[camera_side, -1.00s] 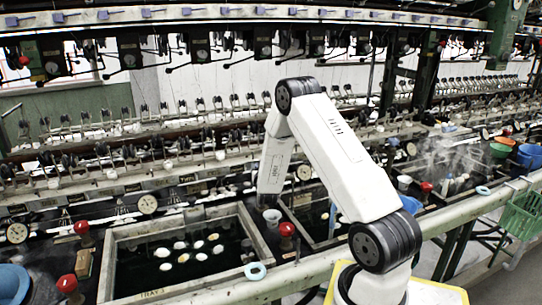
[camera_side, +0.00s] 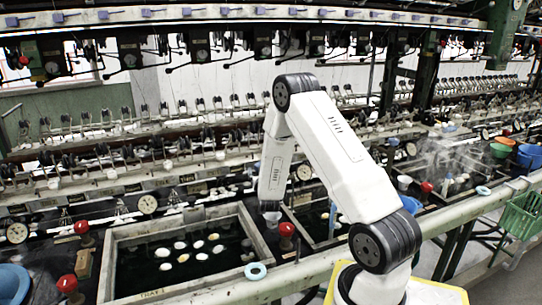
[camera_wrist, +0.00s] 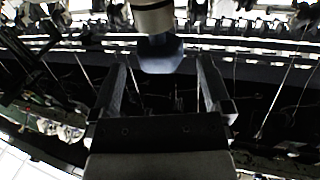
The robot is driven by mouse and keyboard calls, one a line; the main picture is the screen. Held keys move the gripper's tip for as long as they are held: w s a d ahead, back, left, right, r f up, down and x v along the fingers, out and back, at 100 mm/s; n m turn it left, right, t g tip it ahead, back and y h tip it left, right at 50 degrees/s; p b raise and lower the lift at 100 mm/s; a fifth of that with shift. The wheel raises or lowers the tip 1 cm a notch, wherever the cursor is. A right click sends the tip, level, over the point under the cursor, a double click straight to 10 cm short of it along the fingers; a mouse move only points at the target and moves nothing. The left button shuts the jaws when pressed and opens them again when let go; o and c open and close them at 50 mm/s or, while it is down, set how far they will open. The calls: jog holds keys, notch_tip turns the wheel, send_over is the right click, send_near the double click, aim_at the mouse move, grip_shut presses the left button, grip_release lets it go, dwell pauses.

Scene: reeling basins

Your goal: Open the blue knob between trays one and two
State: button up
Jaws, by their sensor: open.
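No valve-like blue knob shows plainly in the side view. A red knob (camera_side: 287,230) stands on the divider between the near tray (camera_side: 180,219) and the dark tray (camera_side: 309,206) to its right. My gripper (camera_side: 270,212) points down just left of that knob, small and partly hard to make out. In the wrist view my gripper (camera_wrist: 165,88) has its two dark fingers apart. A rounded blue-grey piece (camera_wrist: 160,55) under a pale cylinder lies at the far end of the gap between them; I cannot tell whether they touch it.
Light blue rings lie on the front rail (camera_side: 256,271) and farther right (camera_side: 483,190). More red knobs (camera_side: 67,284) stand at left. A blue basin (camera_side: 12,283) is at the lower left. Pale cocoons (camera_side: 181,245) float in the near tray. Reeling machinery fills the back.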

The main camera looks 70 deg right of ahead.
jog(key=shift+v, duration=2.15)
jog(key=w+a+n+y, duration=0.25)
jog(key=a+y, duration=0.35)
jog(key=a, duration=0.4)
jog(key=w+a+n+y, duration=0.2)
jog(key=a+n+y, duration=0.25)
jog(key=a, duration=0.45)
jog(key=s+a+r+n+g+y, duration=0.1)
jog(key=s+a+n+g+y, duration=0.4)
jog(key=s+a, duration=0.7)
jog(key=shift+s+a+r+g, duration=0.25)
jog(key=shift+s+a+g, duration=0.15)
jog(key=shift+a+g, duration=0.5)
